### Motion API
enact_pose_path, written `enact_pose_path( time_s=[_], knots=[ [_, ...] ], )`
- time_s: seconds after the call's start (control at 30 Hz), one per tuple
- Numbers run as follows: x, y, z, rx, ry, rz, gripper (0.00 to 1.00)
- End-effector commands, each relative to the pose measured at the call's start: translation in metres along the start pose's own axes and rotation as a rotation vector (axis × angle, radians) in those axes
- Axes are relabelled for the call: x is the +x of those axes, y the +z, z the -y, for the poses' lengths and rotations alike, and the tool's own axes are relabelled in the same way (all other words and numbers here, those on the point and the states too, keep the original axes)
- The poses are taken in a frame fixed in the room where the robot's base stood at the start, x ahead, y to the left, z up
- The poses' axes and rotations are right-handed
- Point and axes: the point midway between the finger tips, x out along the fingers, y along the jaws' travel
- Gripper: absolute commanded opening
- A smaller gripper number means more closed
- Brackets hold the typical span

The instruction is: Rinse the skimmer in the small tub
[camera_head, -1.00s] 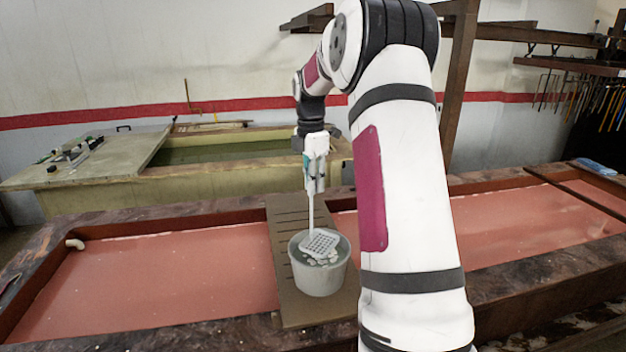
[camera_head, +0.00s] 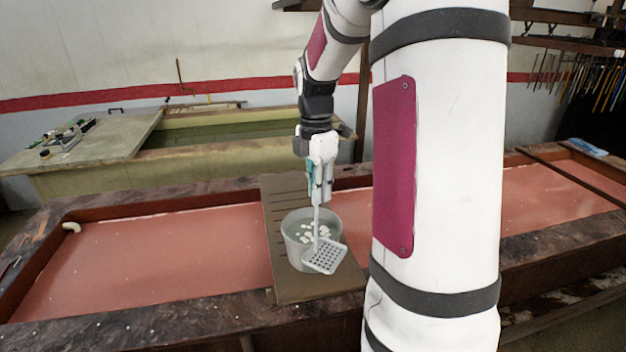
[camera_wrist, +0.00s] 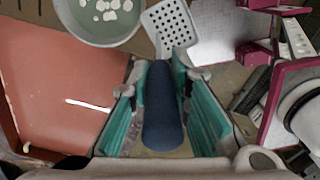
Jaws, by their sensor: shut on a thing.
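The skimmer has a pale square perforated head (camera_head: 326,257), a thin stem and a dark blue handle (camera_wrist: 162,112). My gripper (camera_head: 320,190) is shut on the handle, with the skimmer hanging head down and the plate tilted. In the head view, the plate lies in front of the near wall of the small grey tub (camera_head: 294,248). In the wrist view, the plate is beside the tub (camera_wrist: 112,44), just outside its rim. The tub holds water with several white floating pieces. Whether the plate touches the tub or the board cannot be told.
The tub stands on a slotted brown board (camera_head: 285,285) laid across a long trough of reddish liquid (camera_head: 170,255). A greenish tank (camera_head: 225,148) stands behind. A rack of hanging tools (camera_head: 575,75) is at the back right.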

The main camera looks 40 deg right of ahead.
Motion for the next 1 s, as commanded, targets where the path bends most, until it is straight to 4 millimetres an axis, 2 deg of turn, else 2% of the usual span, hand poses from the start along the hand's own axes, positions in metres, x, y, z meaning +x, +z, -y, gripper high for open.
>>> enact_pose_path(
  time_s=[0.8, 1.0],
  knots=[
    [0.001, -0.036, 0.105, 0.001, 0.001, 0.001, 0.0],
    [0.002, -0.04, 0.117, 0.002, 0.001, 0.0, 0.0]
  ],
)
